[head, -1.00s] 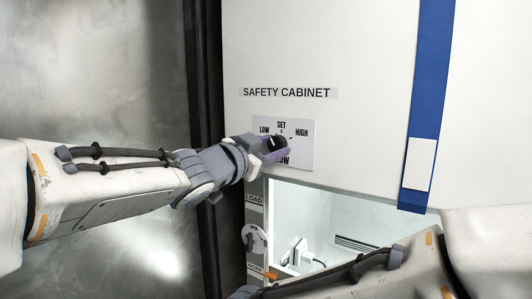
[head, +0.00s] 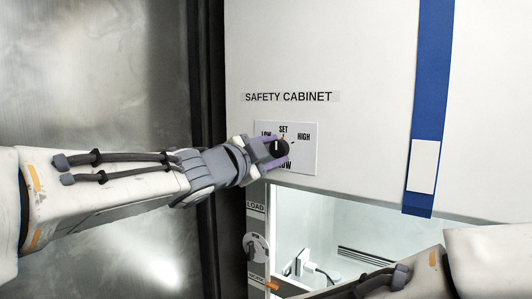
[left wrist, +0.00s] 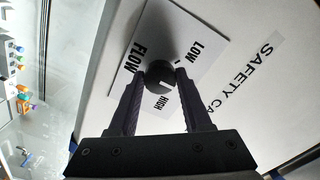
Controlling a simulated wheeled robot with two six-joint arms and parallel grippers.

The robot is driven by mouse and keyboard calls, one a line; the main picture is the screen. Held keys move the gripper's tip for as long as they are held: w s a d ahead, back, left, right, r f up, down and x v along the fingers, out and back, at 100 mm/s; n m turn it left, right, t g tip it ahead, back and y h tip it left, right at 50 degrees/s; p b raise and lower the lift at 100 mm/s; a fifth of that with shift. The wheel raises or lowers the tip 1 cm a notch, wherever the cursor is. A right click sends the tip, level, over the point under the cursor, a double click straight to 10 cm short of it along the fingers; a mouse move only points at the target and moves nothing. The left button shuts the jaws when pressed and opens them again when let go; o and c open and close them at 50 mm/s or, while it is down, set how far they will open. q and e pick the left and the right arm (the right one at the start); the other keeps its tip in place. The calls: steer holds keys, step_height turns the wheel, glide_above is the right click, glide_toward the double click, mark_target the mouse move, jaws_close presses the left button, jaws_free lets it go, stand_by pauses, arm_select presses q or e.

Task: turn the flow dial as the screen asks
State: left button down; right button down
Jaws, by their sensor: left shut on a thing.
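The flow dial is a round black knob (head: 279,148) on a white plate (head: 306,158) marked LOW, SET, HIGH and FLOW, on the safety cabinet front. My left gripper (head: 275,152) is shut on the knob, partly covering the plate. In the left wrist view the knob (left wrist: 160,73) sits between the two fingertips (left wrist: 160,79). A short pale mark shows on the knob; its exact setting is hard to read. My right arm crosses the lower right, and its gripper is out of view. No screen shows.
The SAFETY CABINET label (head: 288,97) is above the plate. A blue strip (head: 433,70) with a white tag runs down at right. Below is the lit cabinet opening (head: 310,215). A LOAD panel with a round control (head: 256,247) stands left of it. Left is a metal wall (head: 95,70).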

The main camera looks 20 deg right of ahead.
stand_by(0.3)
arm_select(q)
steer(key=shift+c, duration=1.7)
jaws_free()
steer(key=b+v, duration=0.1)
steer(key=v, duration=0.9)
steer(key=shift+s+a, duration=0.2)
steer(key=shift+f, duration=0.1)
